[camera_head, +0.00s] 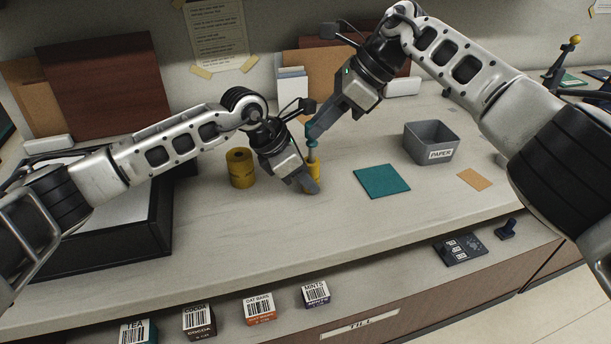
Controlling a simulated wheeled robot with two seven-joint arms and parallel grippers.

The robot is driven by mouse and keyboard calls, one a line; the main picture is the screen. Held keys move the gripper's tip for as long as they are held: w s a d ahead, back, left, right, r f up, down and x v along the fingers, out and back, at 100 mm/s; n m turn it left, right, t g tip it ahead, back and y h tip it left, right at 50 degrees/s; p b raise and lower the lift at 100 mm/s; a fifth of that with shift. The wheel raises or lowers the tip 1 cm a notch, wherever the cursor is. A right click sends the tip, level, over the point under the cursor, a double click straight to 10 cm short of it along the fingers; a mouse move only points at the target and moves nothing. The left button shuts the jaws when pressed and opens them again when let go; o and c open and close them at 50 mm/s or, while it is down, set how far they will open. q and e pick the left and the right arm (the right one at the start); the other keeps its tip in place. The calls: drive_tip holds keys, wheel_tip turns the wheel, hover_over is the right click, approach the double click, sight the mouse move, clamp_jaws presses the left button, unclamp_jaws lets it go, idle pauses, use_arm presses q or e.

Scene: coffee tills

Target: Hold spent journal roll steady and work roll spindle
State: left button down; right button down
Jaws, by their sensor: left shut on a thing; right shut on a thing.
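The spent journal roll (315,172), a slim yellow cylinder, stands upright on the counter near the middle. My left gripper (309,186) is shut on it low down, and its fingers hide part of the roll. The roll spindle (312,145), with a teal knob and a paler shaft, rises from the top of the roll. My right gripper (313,130) is shut on the spindle's top from above. How deep the spindle sits in the roll is hidden.
A wider yellow roll (240,170) stands left of my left gripper. A teal mat (381,181) lies bare to the right. A grey bin marked PAPER (416,146) and a tan card (474,179) are further right. A black-edged tray (160,218) sits left. Small boxes line the lower shelf.

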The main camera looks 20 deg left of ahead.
use_arm(q)
drive_tip(key=shift+s+f, duration=0.15)
drive_tip(key=shift+f, duration=0.25)
use_arm(e)
drive_tip(key=shift+s+a+r, duration=0.1)
drive_tip(key=shift+a+r, duration=0.1)
drive_tip(key=shift+r, duration=1.15)
drive_tip(key=shift+s+a+r, duration=0.1)
drive_tip(key=shift+a+r, duration=0.05)
drive_tip(key=shift+r, duration=1.15)
use_arm(q)
drive_tip(key=c, duration=1)
unclamp_jaws()
drive_tip(key=w+r+v, duration=0.1)
drive_tip(key=v, duration=0.8)
drive_tip(key=shift+d+r, duration=0.2)
drive_tip(key=shift+r, duration=0.05)
use_arm(e)
drive_tip(key=shift+w+d+f, duration=0.2)
drive_tip(key=shift+d+f, duration=0.05)
use_arm(q)
drive_tip(key=shift+w, duration=0.1)
